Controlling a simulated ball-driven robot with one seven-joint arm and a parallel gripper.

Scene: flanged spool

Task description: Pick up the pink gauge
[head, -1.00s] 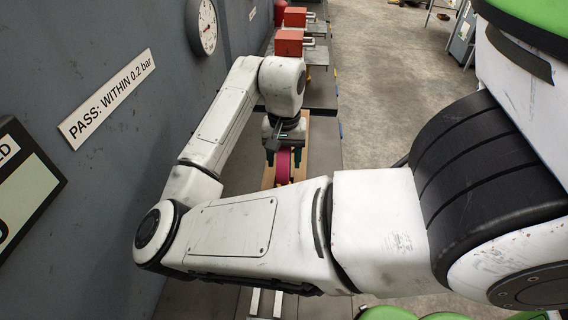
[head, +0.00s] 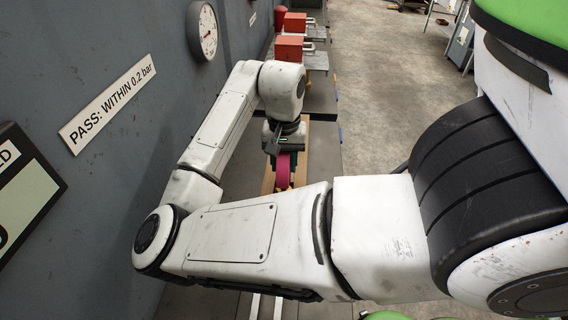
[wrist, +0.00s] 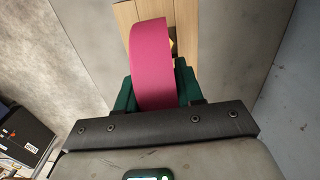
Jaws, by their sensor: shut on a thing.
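The pink gauge (wrist: 152,62) is a thick, round-edged body standing on edge between the green fingers of my gripper (wrist: 153,88) in the wrist view. My gripper is shut on it, with one finger on each side.
A light wooden board (wrist: 126,22) lies under the gauge on the grey bench. Red blocks (head: 290,48) on plates stand farther along the bench. A grey wall with a dial (head: 203,30) and a sign (head: 108,102) is on the left. Open floor lies right.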

